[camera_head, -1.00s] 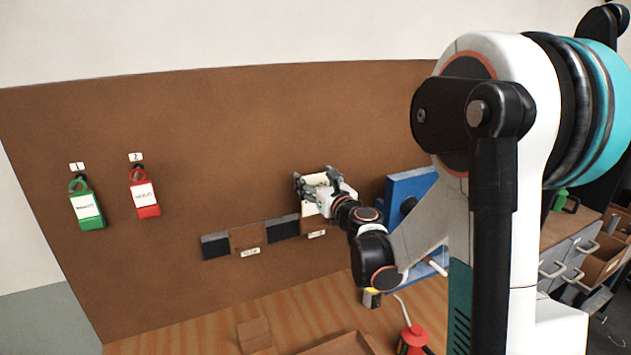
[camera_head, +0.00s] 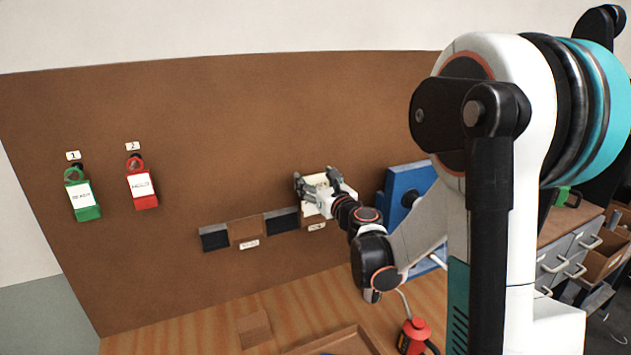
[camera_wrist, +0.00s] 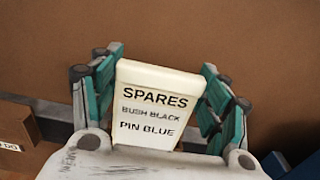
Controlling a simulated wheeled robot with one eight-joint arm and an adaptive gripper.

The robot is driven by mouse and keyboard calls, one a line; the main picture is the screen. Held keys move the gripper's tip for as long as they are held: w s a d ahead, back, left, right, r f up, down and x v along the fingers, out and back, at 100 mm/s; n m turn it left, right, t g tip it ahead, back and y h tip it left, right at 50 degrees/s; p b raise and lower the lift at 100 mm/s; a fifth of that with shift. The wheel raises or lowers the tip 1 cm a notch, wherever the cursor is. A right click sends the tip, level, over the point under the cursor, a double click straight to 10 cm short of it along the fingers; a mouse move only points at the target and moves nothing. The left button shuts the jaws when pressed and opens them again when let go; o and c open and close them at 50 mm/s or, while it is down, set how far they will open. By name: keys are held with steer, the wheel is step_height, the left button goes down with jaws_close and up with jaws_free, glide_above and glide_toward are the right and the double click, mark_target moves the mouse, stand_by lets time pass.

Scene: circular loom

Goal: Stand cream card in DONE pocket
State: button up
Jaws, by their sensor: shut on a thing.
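The cream card (camera_wrist: 155,106) is printed SPARES, BUSH BLACK, PIN BLUE in the wrist view. It stands between the teal fingers of my gripper (camera_wrist: 160,80), which is shut on it. In the head view my gripper (camera_head: 325,187) is at the brown board, over the right pocket, whose small label (camera_head: 316,226) is too small to read. My gripper and the card hide most of that pocket. I cannot tell whether the card's lower edge is inside it. The other brown pocket (camera_head: 247,229) is to the left; its label in the wrist view (camera_wrist: 10,147) ends in "DO".
Dark strips (camera_head: 215,240) flank the left pocket. A blue panel (camera_head: 410,180) stands close right of my gripper. Green (camera_head: 83,200) and red (camera_head: 143,190) tags hang at the left.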

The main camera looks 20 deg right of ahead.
steer(key=shift+f+b, duration=0.7)
steer(key=shift+f, duration=0.2)
steer(key=o, duration=1.3)
steer(key=shift+c, duration=0.2)
steer(key=s, duration=1.2)
